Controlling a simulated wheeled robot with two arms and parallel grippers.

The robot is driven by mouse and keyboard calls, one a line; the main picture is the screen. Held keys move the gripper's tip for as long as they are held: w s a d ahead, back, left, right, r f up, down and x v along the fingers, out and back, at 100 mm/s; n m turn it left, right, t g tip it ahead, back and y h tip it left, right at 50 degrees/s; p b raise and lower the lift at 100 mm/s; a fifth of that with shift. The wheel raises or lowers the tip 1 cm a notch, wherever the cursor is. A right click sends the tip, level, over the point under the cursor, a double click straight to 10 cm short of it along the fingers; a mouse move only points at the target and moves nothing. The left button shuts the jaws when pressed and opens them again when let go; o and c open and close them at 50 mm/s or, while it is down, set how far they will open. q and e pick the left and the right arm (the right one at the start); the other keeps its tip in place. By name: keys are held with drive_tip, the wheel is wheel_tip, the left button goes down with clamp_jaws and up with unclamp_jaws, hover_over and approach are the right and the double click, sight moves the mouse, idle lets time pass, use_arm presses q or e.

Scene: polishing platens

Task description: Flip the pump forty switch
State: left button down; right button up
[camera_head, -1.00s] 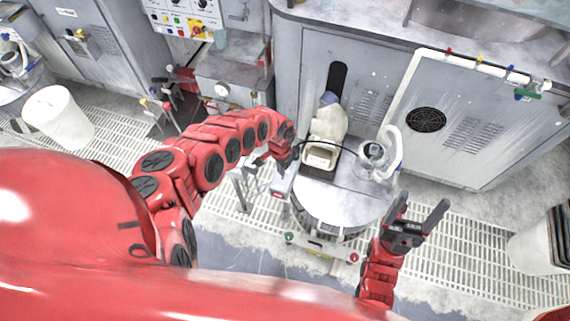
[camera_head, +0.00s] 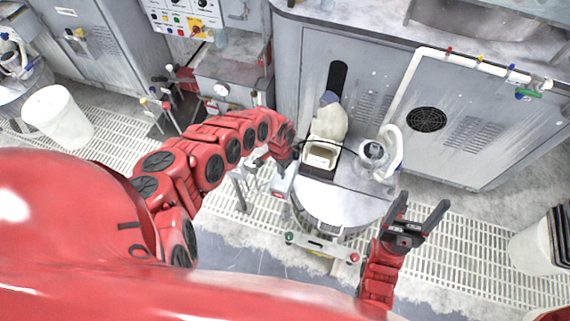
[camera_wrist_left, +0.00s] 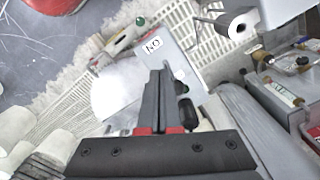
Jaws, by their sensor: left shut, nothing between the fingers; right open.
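A small grey switch box (camera_head: 283,186) stands at the left edge of the round platen table in the head view. My left gripper (camera_head: 259,162) is just above and left of the box. Its fingers (camera_wrist_left: 158,78) are shut and empty, over the box in the wrist view; contact cannot be told. My right gripper (camera_head: 422,210) is open and empty, right of the table.
The round platen table (camera_head: 345,205) carries a white bottle-like container (camera_head: 327,125) and a clear vessel with a white hose (camera_head: 390,150). Grey cabinets (camera_head: 480,140) stand behind. A control panel (camera_head: 188,18) is at the upper left. White bins stand at both sides.

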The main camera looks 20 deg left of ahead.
use_arm(q)
drive_tip(key=shift+f+b, duration=1.85)
drive_tip(key=shift+f, duration=0.3)
idle(0.8)
wheel_tip(320, 180, up, 7)
drive_tip(key=p, duration=0.6)
idle(0.4)
idle(0.4)
